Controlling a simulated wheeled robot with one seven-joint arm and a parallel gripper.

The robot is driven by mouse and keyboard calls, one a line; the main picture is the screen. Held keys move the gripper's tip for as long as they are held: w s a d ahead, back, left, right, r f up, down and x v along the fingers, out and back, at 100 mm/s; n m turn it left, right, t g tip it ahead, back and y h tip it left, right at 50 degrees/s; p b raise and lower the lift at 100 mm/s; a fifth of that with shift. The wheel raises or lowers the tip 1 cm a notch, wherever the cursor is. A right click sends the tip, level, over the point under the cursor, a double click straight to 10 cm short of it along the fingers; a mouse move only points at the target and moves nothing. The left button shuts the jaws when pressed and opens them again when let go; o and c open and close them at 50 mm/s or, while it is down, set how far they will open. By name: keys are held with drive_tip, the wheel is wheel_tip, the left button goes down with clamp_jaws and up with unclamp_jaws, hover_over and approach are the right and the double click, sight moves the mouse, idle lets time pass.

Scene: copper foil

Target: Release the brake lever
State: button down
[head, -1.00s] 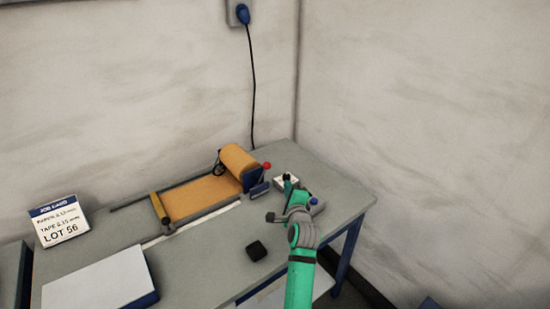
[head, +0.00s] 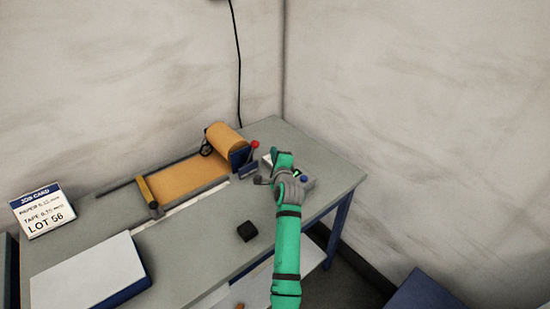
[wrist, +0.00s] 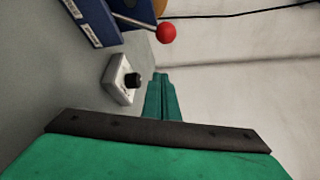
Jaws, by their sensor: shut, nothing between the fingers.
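The brake lever, a thin metal rod with a red ball knob (head: 255,145), stands at the right end of the foil roll's blue bracket (head: 240,157). In the wrist view the red knob (wrist: 166,33) is at top centre, with its rod running left to the blue bracket (wrist: 85,18). My gripper (head: 283,158) is just right of and nearer than the knob in the head view. In the wrist view my green gripper fingers (wrist: 161,82) are together and empty, pointing up towards the knob, with a visible gap to it.
A small white box with a black knob (wrist: 118,82) sits on the table beside my fingers. The orange roll (head: 226,138) and its sheet lie left of the lever. A black block (head: 247,231), a white-topped slab (head: 88,272) and a job card (head: 43,211) are also there.

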sight(251, 154)
drive_tip(key=x, duration=0.4)
drive_tip(key=shift+w, duration=0.35)
drive_tip(key=shift+s+a+r, duration=0.2)
drive_tip(key=shift+s+a, duration=0.1)
drive_tip(key=shift+a, duration=0.3)
drive_tip(key=shift+s+a+r, duration=0.15)
drive_tip(key=shift+s+a, duration=0.1)
drive_tip(key=shift+a, duration=0.3)
drive_tip(key=shift+s+a+r, duration=0.2)
drive_tip(key=shift+s+a, duration=0.1)
drive_tip(key=shift+a, duration=0.3)
drive_tip(key=shift+a, duration=0.1)
drive_tip(key=shift+a, duration=0.1)
